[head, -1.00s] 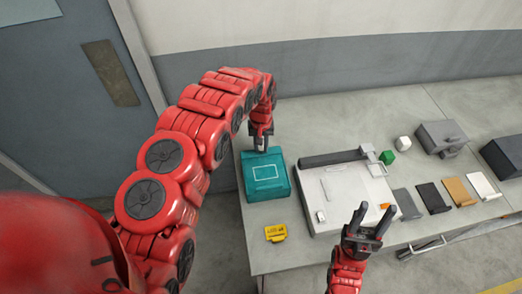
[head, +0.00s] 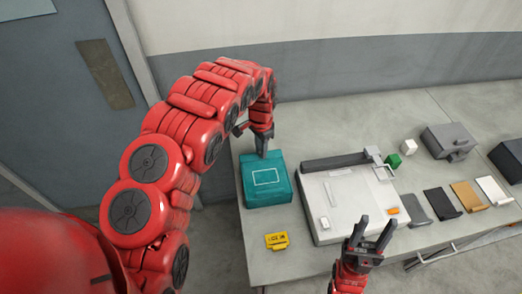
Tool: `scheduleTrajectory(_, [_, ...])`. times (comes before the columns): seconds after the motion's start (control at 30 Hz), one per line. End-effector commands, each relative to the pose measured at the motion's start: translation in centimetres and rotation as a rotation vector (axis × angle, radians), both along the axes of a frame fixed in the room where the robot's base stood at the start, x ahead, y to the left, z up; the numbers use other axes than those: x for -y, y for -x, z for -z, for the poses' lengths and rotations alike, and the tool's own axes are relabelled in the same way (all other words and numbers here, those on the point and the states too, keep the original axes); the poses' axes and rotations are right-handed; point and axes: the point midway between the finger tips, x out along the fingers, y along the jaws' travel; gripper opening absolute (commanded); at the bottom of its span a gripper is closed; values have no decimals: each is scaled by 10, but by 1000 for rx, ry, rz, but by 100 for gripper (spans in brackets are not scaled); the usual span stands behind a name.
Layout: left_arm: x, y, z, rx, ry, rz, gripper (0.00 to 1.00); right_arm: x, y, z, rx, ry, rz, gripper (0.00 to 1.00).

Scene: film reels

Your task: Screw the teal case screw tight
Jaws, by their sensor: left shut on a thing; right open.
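The teal case (head: 266,188) sits at the left end of the grey table, with a pale rectangle outlined on its top. My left gripper (head: 262,153) points down at the far edge of the case. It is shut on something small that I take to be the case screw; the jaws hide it. My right gripper (head: 374,236) is open and empty, over the front edge of the table near the white machine.
The white machine (head: 345,195) with a dark bar stands right of the case. A yellow tag (head: 277,241) lies in front of the case.

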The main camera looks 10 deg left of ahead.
Motion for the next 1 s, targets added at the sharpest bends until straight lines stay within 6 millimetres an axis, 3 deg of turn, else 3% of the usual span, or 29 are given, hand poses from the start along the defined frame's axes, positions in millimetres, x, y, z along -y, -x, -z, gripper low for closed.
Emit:
scheduleTrajectory(0.43, [0,-2,-3,6,0,420,0,0,0,-3,0,0,0,50])
scheduleTrajectory(1.0, [0,-1,-3,3,0,963,0,0,0,-26,0,0,0,50])
